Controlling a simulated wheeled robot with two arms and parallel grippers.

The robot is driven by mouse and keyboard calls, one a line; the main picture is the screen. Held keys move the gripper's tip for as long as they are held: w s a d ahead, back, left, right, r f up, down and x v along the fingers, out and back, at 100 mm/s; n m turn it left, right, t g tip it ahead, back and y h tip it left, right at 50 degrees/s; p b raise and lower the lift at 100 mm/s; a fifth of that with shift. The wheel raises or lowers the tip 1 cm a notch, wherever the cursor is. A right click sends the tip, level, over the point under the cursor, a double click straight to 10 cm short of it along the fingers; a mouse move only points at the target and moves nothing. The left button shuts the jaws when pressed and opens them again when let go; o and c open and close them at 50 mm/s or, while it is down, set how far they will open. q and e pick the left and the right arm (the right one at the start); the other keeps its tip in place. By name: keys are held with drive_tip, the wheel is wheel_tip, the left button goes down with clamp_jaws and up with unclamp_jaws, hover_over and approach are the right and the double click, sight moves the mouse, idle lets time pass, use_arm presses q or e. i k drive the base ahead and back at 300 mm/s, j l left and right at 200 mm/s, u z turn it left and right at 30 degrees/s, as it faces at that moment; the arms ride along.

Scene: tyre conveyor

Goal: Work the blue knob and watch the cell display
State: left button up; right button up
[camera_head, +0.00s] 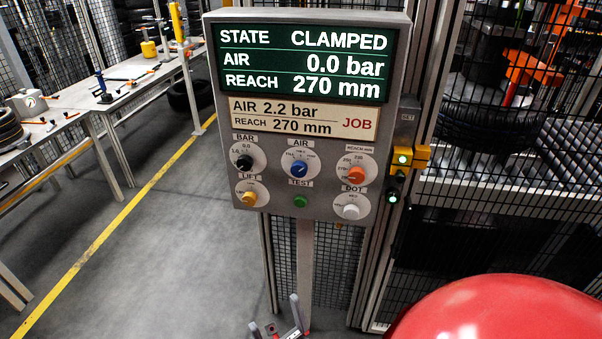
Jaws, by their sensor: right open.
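The blue knob (299,169) sits in the middle of the upper knob row on the grey control panel (222,150), under the label AIR. Its small dial markings are too fine to read surely. The cell display (303,62) above reads STATE CLAMPED, AIR 0.0 bar, REACH 270 mm. A job card (303,117) below it reads AIR 2.2 bar, REACH 270 mm. My right gripper (276,316) is at the bottom edge, below the panel and apart from the knob. It is open, partly cut off. My left gripper is not in view.
Around the blue knob are a black knob (244,162), an orange knob (356,175), a yellow knob (248,198), a white knob (351,211) and a green button (300,201). A mesh fence (490,190) stands right. A workbench (130,95) stands left; floor between is clear.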

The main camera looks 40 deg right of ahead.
sight(298, 168)
drive_tip(key=z, duration=1.1)
